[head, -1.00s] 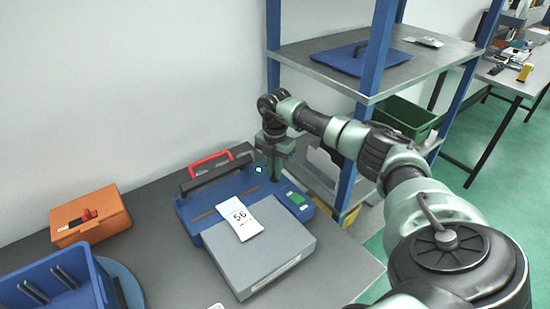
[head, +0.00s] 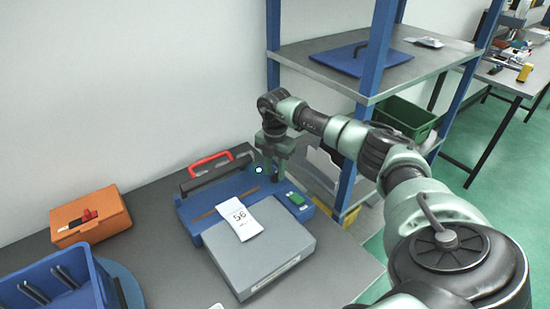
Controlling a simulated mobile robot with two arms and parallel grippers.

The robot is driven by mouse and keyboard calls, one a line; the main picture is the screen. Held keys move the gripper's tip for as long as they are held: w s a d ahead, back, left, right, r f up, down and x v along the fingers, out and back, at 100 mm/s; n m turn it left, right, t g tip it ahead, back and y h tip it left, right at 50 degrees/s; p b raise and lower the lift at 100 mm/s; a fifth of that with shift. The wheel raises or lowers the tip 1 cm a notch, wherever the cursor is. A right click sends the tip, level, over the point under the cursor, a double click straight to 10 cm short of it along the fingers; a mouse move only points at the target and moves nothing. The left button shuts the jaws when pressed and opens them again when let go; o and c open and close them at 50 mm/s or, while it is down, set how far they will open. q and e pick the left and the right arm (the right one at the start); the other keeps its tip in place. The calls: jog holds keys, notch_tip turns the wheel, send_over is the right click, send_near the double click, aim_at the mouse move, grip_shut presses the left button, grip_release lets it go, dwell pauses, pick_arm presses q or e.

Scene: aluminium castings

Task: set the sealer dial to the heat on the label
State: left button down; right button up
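The heat sealer (head: 190,212) stands on the table, a blue body with a red-handled black bar and a grey front plate. A white label (head: 241,218) lies across it and appears to read "56". My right gripper (head: 272,175) points down at the sealer's back right end, just behind the display. My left gripper is out of view.
An orange box (head: 95,222) and a blue bin (head: 82,262) stand at the left of the table (head: 165,262). A blue-posted shelf (head: 335,78) rises close behind my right arm. The table between bin and sealer is mostly clear.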

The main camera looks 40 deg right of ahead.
aim_at(275, 173)
notch_tip(275, 173, up, 8)
jog(key=shift+f+b, duration=0.1)
jog(key=shift+b, duration=0.85)
jog(key=shift+f, duration=0.1)
